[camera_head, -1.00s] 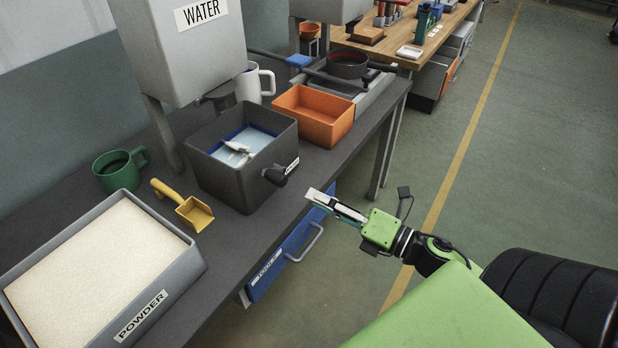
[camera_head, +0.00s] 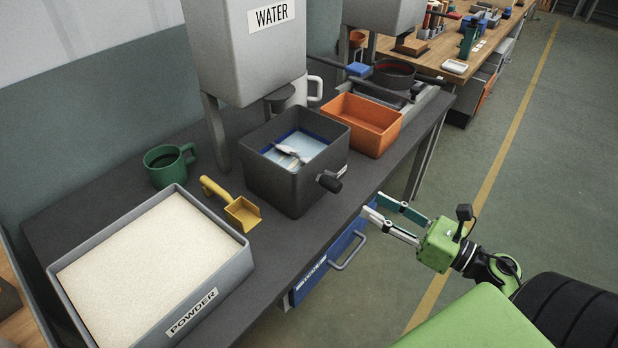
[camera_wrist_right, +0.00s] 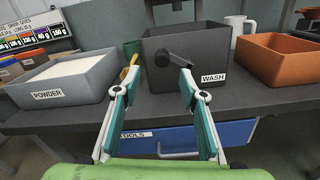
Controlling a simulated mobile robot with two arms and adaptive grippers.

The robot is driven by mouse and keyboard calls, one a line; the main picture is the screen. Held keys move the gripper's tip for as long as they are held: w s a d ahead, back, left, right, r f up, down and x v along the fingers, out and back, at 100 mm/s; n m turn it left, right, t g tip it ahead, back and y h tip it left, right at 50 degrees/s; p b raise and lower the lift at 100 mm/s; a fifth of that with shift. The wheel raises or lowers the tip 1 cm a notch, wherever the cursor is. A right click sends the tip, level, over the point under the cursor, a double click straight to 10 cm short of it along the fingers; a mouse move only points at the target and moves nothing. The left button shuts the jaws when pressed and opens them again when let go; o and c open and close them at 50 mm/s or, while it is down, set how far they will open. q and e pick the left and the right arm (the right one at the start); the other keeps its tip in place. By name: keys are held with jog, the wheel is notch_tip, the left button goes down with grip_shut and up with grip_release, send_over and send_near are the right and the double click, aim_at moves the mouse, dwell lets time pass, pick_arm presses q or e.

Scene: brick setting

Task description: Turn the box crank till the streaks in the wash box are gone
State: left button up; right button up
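The dark grey wash box (camera_head: 275,182) stands on the bench and holds pale bluish liquid with a whitish paddle (camera_head: 290,152) in it. Streaks in the liquid are too small to tell. The black box crank (camera_head: 330,182) sticks out of the box's front; in the right wrist view the crank (camera_wrist_right: 176,60) lies slanted, its knob at the left, beside the WASH label. My right gripper (camera_head: 372,203) is open and empty, in front of the bench edge and apart from the crank. In the right wrist view its fingers (camera_wrist_right: 155,82) frame the space below the crank. My left gripper is not in view.
A powder tray (camera_head: 245,245), yellow scoop (camera_head: 240,210) and green mug (camera_head: 168,165) are left of the box. An orange bin (camera_head: 362,122) stands right of it. The WATER tank (camera_head: 250,60) rises behind. A blue drawer (camera_head: 325,265) with a handle is below the bench top.

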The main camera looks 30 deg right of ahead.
aim_at(340, 187)
jog(key=shift+n, duration=0.5)
jog(key=p+x, duration=0.1)
jog(key=x, duration=0.1)
jog(key=p+x, duration=0.1)
jog(key=x, duration=0.2)
jog(key=shift+w+d+f+p, duration=0.15)
jog(key=shift+w+f+p, duration=0.05)
jog(key=shift+w+p, duration=0.1)
jog(key=p+x, duration=0.1)
jog(key=x, duration=0.4)
jog(key=shift+w+a+f+p, duration=0.2)
jog(key=shift+w+a+p, duration=0.05)
jog(key=shift+w+p, duration=0.15)
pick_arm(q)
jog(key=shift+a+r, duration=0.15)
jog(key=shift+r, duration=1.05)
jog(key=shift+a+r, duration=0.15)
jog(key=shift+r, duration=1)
pick_arm(e)
jog(key=shift+w+a+f, duration=0.1)
jog(key=shift+w+a, duration=0.2)
jog(key=shift+w, duration=0.3)
jog(key=c, duration=0.8)
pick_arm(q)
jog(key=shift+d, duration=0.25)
pick_arm(e)
grip_shut()
